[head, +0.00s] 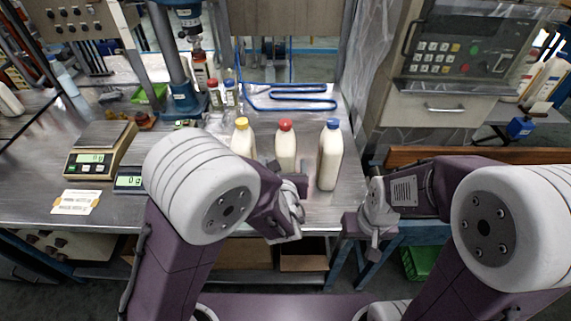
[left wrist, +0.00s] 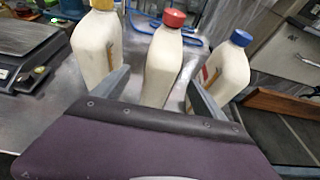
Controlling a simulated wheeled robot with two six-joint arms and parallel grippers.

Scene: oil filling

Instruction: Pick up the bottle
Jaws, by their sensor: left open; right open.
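Three white bottles stand upright in a row on the metal table. The yellow-capped bottle (head: 243,138) is on the left, the red-capped bottle (head: 286,147) in the middle, the blue-capped bottle (head: 329,157) on the right. My left gripper (head: 294,212) is open and empty at the table's front edge, in front of the red-capped bottle. In the left wrist view the red-capped bottle (left wrist: 163,62) shows beyond and between the open fingers, its lower part hidden by the gripper. The yellow-capped (left wrist: 97,47) and blue-capped (left wrist: 226,69) bottles flank it. My right gripper (head: 373,232) is open and empty, right of the table.
Scales (head: 100,150) and a paper label (head: 76,202) lie on the table's left. A blue drill-press-like machine (head: 180,75) and smaller bottles (head: 214,94) stand behind. A control panel (head: 447,55) stands at right.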

